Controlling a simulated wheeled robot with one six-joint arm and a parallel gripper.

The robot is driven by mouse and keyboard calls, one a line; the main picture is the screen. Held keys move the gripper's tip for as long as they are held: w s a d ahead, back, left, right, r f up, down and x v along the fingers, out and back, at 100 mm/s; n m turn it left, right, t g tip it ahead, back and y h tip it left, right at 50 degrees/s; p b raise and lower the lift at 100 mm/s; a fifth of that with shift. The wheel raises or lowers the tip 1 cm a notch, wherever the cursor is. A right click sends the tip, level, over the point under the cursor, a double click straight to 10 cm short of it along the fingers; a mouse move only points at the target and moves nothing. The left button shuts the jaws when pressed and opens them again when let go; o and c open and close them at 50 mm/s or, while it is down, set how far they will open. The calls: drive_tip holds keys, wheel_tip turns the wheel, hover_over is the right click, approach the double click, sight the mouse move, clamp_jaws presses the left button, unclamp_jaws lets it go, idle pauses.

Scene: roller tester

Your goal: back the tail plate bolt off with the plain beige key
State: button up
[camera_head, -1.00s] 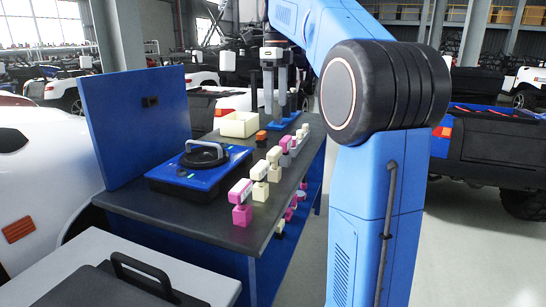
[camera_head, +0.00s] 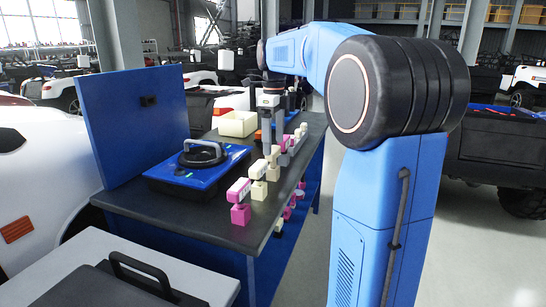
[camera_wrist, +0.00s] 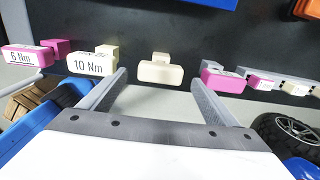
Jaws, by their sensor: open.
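The plain beige key (camera_wrist: 160,72) has no lettering on its face and stands at the bench edge in the wrist view. My gripper (camera_wrist: 158,86) is open, with one finger on each side of this key and a gap to it on both sides. In the head view my gripper (camera_head: 273,128) points down at the far part of the key row. I cannot pick out the tail plate bolt in either view.
Left of the plain key are a beige 10 Nm key (camera_wrist: 92,64) and a pink 6 Nm key (camera_wrist: 30,56). A pink key (camera_wrist: 223,80) stands close to the right finger. A blue device (camera_head: 198,168) and a cream bin (camera_head: 238,124) sit on the dark bench (camera_head: 175,222).

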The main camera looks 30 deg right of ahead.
sight(273, 149)
drive_tip(key=shift+w+a+f, duration=0.1)
drive_tip(key=shift+w+f, duration=0.05)
drive_tip(key=shift+f, duration=1.8)
drive_tip(key=shift+c, duration=0.4)
drive_tip(key=c, duration=1.2)
drive_tip(key=shift+r, duration=0.15)
wheel_tip(273, 149, up, 10)
drive_tip(key=shift+f, duration=0.15)
